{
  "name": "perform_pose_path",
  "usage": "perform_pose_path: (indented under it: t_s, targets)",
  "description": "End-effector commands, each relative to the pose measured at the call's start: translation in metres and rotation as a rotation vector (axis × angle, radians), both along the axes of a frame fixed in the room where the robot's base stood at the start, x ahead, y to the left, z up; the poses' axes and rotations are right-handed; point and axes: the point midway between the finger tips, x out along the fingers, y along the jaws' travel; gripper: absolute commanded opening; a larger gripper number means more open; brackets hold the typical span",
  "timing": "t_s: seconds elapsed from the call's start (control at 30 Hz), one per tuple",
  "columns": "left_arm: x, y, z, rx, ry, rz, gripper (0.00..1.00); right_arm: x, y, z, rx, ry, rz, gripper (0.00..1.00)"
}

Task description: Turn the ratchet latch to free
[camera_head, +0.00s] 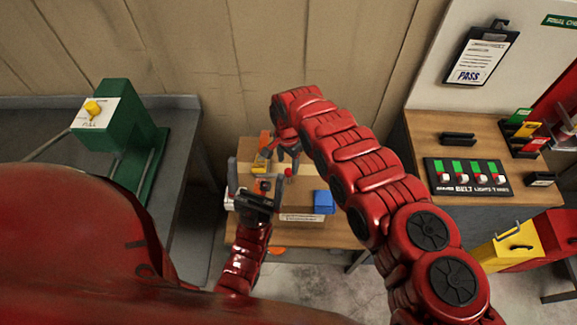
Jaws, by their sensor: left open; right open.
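A small wooden bench (333,237) in the middle carries a cluster of small parts, including a red ball-shaped knob (288,172). I cannot tell which part is the ratchet latch; the grippers hide much of the cluster. My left gripper (256,184) is open in front of the cluster, its dark fingers spread and pointing away from me. My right gripper (287,155) is open and reaches down from behind, just above the red knob. I cannot tell whether it touches the knob. Neither gripper visibly holds anything.
A blue block (323,202) sits at the small bench's right. A green stand with a yellow knob (92,108) is on the left grey table (38,103). The right wooden table (437,123) holds a switch panel (467,178); a yellow box (507,244) stands below.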

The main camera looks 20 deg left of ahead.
Motion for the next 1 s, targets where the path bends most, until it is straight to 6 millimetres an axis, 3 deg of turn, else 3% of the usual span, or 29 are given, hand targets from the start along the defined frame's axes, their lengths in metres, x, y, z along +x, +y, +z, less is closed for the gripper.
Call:
perform_pose_path:
  t_s: [0.1,0.2,0.3,0.7,1.0]
  targets:
    - [0.0,0.0,0.002,0.0,0.0,0.0,1.0,-0.001,-0.001,-0.014,-0.002,-0.002,-0.001,0.64]
    - [0.0,0.0,-0.009,0.0,0.0,0.0,1.0,-0.001,0.0,-0.031,-0.002,0.001,-0.001,0.64]
    - [0.0,0.0,-0.012,0.0,0.0,0.0,1.0,-0.001,-0.001,-0.038,-0.002,0.0,-0.001,0.64]
    - [0.0,0.0,-0.012,0.0,0.0,0.0,1.0,0.0,-0.002,-0.041,-0.003,-0.002,-0.002,0.63]
    - [0.0,0.0,-0.012,0.0,0.0,0.0,1.0,0.0,-0.002,-0.041,-0.003,-0.002,-0.002,0.09]
